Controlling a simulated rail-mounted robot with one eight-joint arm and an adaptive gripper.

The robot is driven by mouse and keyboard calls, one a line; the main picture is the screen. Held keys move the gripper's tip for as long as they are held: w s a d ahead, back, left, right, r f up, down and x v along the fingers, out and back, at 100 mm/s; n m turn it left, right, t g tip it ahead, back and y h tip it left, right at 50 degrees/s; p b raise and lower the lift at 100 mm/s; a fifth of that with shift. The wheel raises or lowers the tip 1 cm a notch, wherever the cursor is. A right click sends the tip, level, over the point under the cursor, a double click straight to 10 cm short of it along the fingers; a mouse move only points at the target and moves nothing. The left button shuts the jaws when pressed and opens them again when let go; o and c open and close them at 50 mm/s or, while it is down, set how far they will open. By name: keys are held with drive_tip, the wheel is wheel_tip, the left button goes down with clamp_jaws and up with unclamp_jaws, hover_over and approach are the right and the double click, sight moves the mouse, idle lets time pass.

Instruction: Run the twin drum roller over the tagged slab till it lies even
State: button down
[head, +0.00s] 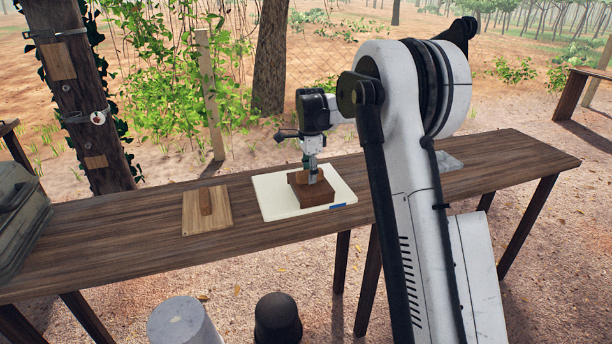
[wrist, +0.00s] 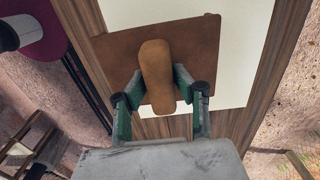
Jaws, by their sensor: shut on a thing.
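A pale, flat slab (head: 275,196) with a blue tag (head: 338,206) at its front edge lies on the wooden table. It also shows in the wrist view (wrist: 245,60). My gripper (head: 312,178) is over the slab, and its green fingers (wrist: 158,82) are shut on the rounded brown handle of a flat brown block (wrist: 110,50). The block (head: 310,196) is over the middle of the slab, turned slightly. I cannot tell whether it touches the slab. I make out no twin drum roller in either view.
A grey-green bag (head: 18,215) sits at the table's left end. A grey piece (head: 447,161) lies right of my arm. A post (head: 80,90) stands behind. The table (head: 110,230) is bare between bag and board.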

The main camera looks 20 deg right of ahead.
drive_tip(key=shift+s+d+f, duration=0.1)
drive_tip(key=shift+s+d, duration=0.05)
drive_tip(key=shift+d, duration=2.45)
drive_tip(key=shift+s+d, duration=0.1)
drive_tip(key=shift+d, duration=2.45)
drive_tip(key=shift+w+a, duration=0.1)
drive_tip(key=shift+a, duration=2)
drive_tip(key=shift+w+a+f+b, duration=0.1)
drive_tip(key=shift+a+b, duration=0.2)
drive_tip(key=shift+a, duration=1.9)
drive_tip(key=shift+a+f+b, duration=0.1)
drive_tip(key=shift+a+b, duration=0.2)
drive_tip(key=shift+a, duration=1.85)
drive_tip(key=shift+w+a+r, duration=0.1)
drive_tip(key=shift+a+r, duration=0.05)
drive_tip(key=shift+a, duration=1.65)
drive_tip(key=shift+w+a+r, duration=0.1)
drive_tip(key=shift+a+r, duration=0.05)
drive_tip(key=shift+a, duration=1.65)
drive_tip(key=shift+w+a+f, duration=0.1)
drive_tip(key=shift+a, duration=1.25)
wheel_tip(320, 180, up, 5)
drive_tip(key=shift+r+p, duration=0.1)
drive_tip(key=shift+p, duration=1.15)
